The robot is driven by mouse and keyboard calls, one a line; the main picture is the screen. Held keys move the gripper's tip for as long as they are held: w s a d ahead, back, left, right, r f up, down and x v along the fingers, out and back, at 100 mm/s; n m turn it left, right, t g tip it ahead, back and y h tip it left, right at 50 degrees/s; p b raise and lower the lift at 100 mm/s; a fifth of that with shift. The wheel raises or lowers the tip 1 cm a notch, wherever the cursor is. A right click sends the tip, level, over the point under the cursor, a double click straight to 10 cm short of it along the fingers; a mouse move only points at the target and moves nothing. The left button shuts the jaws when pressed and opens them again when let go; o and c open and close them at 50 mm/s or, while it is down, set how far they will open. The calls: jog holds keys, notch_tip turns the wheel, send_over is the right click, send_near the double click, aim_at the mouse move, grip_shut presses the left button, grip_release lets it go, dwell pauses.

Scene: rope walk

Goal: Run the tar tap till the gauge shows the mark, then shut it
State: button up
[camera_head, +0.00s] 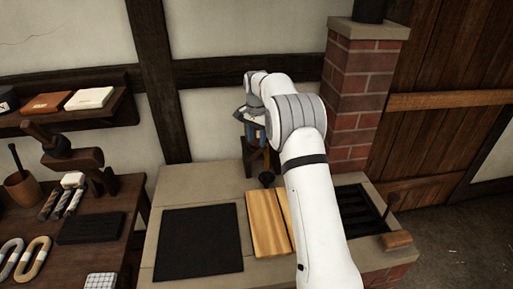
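My white arm crosses the middle of the view and reaches to the back of the stone bench. My gripper (243,116) is at its far end, small and partly hidden by the wrist; I cannot tell whether it is open or shut. Just below it are a blue upright piece (250,131) and a dark wooden stand (252,160). A thin yellow piece and a dark rounded cup or knob (266,178) show low beside the arm. I cannot make out the tar tap, the gauge or its mark; they may be among these pieces or behind my arm.
The stone bench (190,184) carries a black mat (199,241), a wooden board (266,226) and a dark grate (358,208). A brick chimney (357,95) rises close right of my arm. A cluttered wooden table (134,195) and a shelf (118,108) stand left.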

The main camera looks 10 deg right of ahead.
aim_at(256, 152)
jog(key=shift+f+p, duration=0.5)
jog(key=shift+f, duration=2.1)
grip_shut()
